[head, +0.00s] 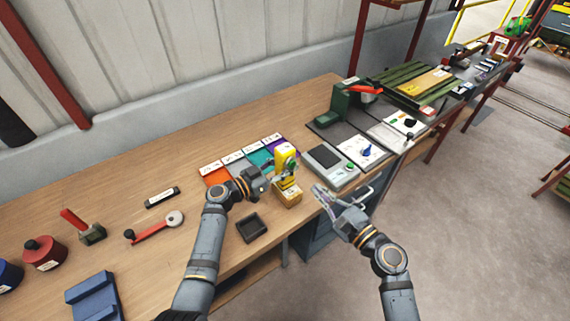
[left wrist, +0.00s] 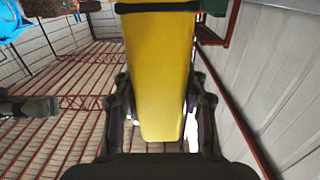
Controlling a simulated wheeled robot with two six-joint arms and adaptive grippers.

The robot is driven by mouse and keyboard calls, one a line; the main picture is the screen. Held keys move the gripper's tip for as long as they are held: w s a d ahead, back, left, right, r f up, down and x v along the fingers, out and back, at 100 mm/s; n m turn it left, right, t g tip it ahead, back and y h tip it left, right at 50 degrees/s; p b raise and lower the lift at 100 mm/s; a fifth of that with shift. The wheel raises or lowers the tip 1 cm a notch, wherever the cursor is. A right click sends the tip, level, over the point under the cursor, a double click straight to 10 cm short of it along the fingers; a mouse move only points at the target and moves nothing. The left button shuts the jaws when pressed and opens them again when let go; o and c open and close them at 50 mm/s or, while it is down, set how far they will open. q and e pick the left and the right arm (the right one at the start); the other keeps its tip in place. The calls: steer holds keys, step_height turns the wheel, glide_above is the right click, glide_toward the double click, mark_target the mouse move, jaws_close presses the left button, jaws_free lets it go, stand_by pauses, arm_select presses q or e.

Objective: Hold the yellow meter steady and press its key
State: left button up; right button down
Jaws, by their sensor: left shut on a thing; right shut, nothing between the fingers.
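The yellow meter (head: 285,161) stands upright above a small yellow block-like base (head: 289,194) near the front edge of the bench. My left gripper (head: 269,178) is at its left side and shut on it. In the left wrist view the meter's yellow body (left wrist: 158,75) lies between the two fingers of my left gripper (left wrist: 160,115). My right gripper (head: 320,192) is shut and empty, to the right of the meter and apart from it. A small green patch shows on the meter's face; the key is too small to make out.
A dark square tray (head: 251,228) lies in front of my left gripper. Coloured mats with labels (head: 262,158) lie behind it. A grey scale-like device (head: 327,160) and a white panel with a blue knob (head: 365,151) stand to the right. The bench's left rear is clear.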

mark_target(292, 164)
stand_by(0.4)
steer(key=n+g, duration=0.3)
steer(key=n, duration=0.3)
steer(key=n+g+h, duration=0.1)
steer(key=n+g, duration=0.2)
steer(key=n, duration=0.3)
steer(key=d+n+g+h, duration=0.1)
steer(key=n+g, duration=0.2)
steer(key=n, duration=0.3)
steer(key=shift+s+r+g, duration=0.3)
steer(key=shift+r, duration=0.1)
steer(key=shift+a, duration=0.1)
steer(key=w+a, duration=0.5)
steer(key=w, duration=0.2)
